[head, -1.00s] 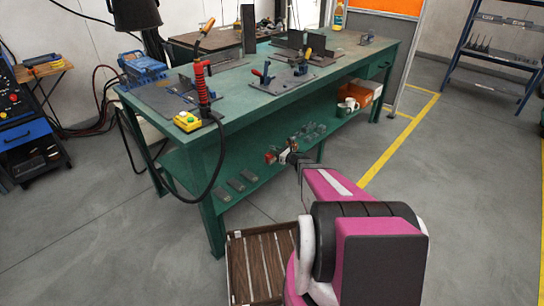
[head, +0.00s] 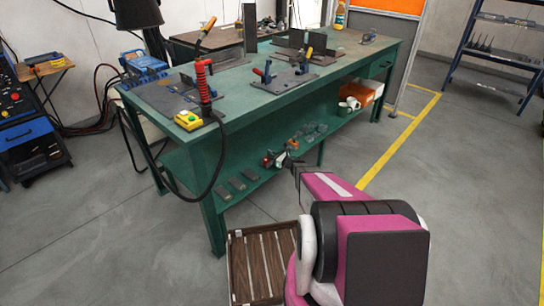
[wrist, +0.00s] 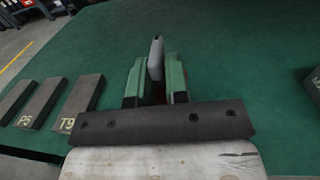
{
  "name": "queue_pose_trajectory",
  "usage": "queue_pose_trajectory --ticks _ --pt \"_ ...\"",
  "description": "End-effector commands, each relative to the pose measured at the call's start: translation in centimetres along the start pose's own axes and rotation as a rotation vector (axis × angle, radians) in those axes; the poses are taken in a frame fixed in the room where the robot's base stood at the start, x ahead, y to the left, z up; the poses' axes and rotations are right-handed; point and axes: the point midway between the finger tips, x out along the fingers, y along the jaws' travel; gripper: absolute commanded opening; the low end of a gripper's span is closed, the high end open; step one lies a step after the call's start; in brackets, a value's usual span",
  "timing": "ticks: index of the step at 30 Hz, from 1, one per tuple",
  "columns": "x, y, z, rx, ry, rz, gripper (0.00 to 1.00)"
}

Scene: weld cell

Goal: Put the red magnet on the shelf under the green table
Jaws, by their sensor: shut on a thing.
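The green table (head: 235,103) stands in the middle of the head view, with a green shelf (head: 180,162) beneath its top. My gripper (head: 268,160) is between the top and the shelf, low over the shelf's front part. It is shut on the red magnet (head: 266,162), which is a small red patch in the head view. In the wrist view my gripper (wrist: 155,82) has green fingers around a thin piece with a grey upright part; little red shows there. I cannot tell whether the magnet touches the shelf.
Several dark flat blocks (head: 237,184) lie on the shelf left of my gripper; two read P5 (wrist: 40,103) and T9 (wrist: 80,104). A white mug (head: 350,103) and orange box (head: 362,90) stand farther right. A hose hangs at the left.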

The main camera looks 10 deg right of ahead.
Motion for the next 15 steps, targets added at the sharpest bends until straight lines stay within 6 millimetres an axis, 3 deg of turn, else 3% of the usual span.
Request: queue_pose_trajectory --ticks 5,6,8,9,15 --pt "0.00 0.00 -0.08 0.001 -0.003 0.000 0.00" --pt "0.00 -0.01 -0.29 0.000 0.000 0.000 0.18" --pt "0.00 0.00 -0.25 0.000 0.000 0.000 0.38" --pt "0.00 0.00 -0.25 0.000 0.000 0.000 0.41" --pt "0.00 -0.01 -0.23 0.000 0.001 0.000 0.41"
